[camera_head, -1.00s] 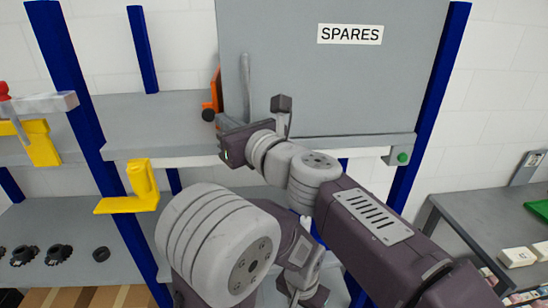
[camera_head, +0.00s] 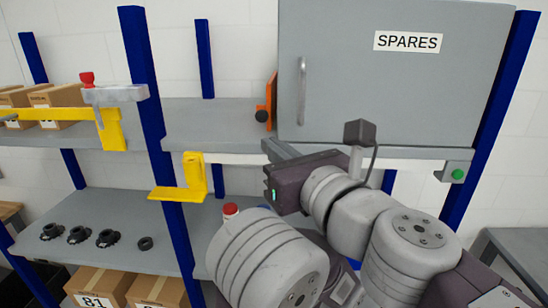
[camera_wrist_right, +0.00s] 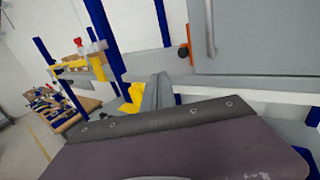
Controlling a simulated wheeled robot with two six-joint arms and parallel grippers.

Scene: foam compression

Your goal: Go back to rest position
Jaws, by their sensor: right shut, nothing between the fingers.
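My right gripper (camera_head: 277,151) is shut and empty. In the head view it points up and to the left, in front of the shelf edge below the grey SPARES cabinet (camera_head: 390,95). The cabinet door is shut and its upright handle (camera_head: 302,90) is above and apart from the gripper. In the right wrist view the closed fingers (camera_wrist_right: 156,92) lie together with nothing between them. I cannot tell the exact gap between the fingers and the shelf edge. My left gripper is not in view.
A yellow bracket (camera_head: 193,178) sits on the blue post left of my gripper. An orange piece with a black knob (camera_head: 264,112) is beside the cabinet. Black parts (camera_head: 107,238) lie on the lower left shelf. A green button (camera_head: 457,174) is right. A grey table (camera_head: 510,255) stands at lower right.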

